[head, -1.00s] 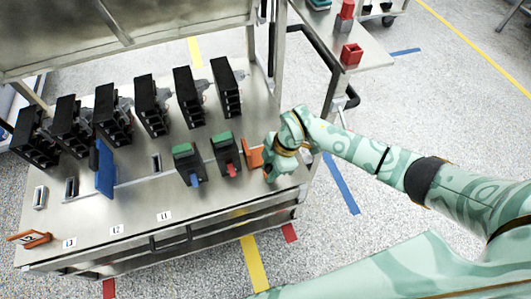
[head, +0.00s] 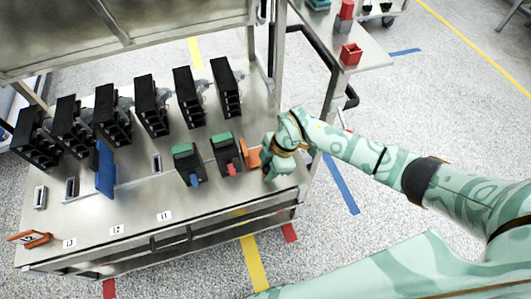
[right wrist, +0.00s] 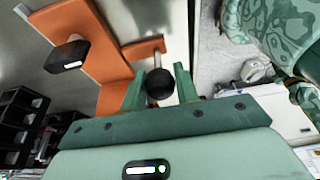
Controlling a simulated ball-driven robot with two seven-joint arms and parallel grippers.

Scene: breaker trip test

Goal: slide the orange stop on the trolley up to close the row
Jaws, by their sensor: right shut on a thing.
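The orange stop (head: 254,158) is upright on the trolley top (head: 130,205), at the right end of the row and very close to the right-hand green-topped breaker (head: 224,150). A second green-topped breaker (head: 186,165) stands to its left. My right gripper (head: 267,174) is at the stop's right side. In the right wrist view my gripper's fingers (right wrist: 159,88) are shut around a black ball knob (right wrist: 160,84) on the orange stop (right wrist: 90,35). Whether the stop touches the breaker is hidden there. My left gripper is not in view.
Several black units (head: 152,105) line the back of the trolley. A blue plate (head: 105,168) stands upright left of the breakers. An orange piece (head: 31,238) lies at the front left corner. A side table with a red block (head: 351,54) stands at upper right.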

